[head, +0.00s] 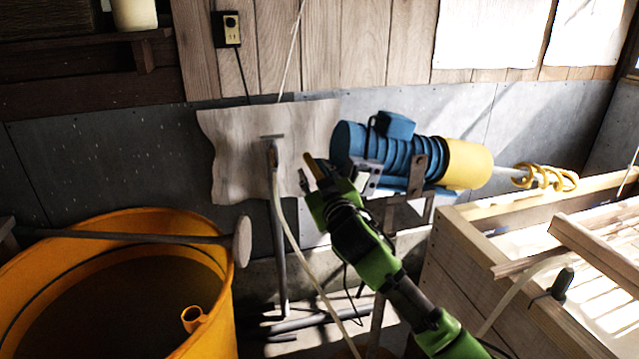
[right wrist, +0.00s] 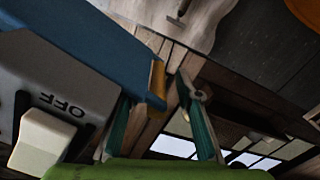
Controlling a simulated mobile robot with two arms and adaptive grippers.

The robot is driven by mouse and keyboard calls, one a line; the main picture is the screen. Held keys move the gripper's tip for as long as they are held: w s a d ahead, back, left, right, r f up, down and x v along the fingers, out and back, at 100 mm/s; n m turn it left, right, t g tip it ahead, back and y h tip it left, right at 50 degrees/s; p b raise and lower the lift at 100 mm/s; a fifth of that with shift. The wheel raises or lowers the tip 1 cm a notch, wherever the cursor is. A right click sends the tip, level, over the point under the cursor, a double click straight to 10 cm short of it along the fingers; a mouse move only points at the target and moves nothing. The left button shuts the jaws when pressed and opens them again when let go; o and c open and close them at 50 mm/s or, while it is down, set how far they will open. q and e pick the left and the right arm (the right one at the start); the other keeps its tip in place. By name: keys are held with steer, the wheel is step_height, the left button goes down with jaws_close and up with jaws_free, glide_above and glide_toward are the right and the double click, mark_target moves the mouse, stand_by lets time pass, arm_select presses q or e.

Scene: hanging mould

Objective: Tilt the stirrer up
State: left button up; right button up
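The stirrer has a blue ribbed motor (head: 378,150), a yellow collar (head: 467,163) and a pale rod ending in a yellow spiral (head: 545,178). It lies almost level on a metal bracket (head: 415,178), spiral to the right. My right gripper (head: 308,177) is at the motor's left end, beside a short orange-yellow bar (head: 315,167). In the right wrist view, the fingers (right wrist: 160,95) are apart. The bar's yellow end (right wrist: 157,80) shows between them, nearer the left finger; contact is unclear. A grey box marked OFF (right wrist: 62,95) with a white switch sits close left. My left gripper is out of view.
An orange barrel (head: 225,300) stands at the left, with a long-handled tool across its rim. A wooden-framed vat (head: 480,262) is at the right, under the spiral. A pale hose (head: 290,232) hangs by a grey post in front of a wooden board (head: 230,160).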

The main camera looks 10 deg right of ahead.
steer(key=s, duration=1.1)
steer(key=shift+s, duration=0.35)
steer(key=shift+a, duration=0.1)
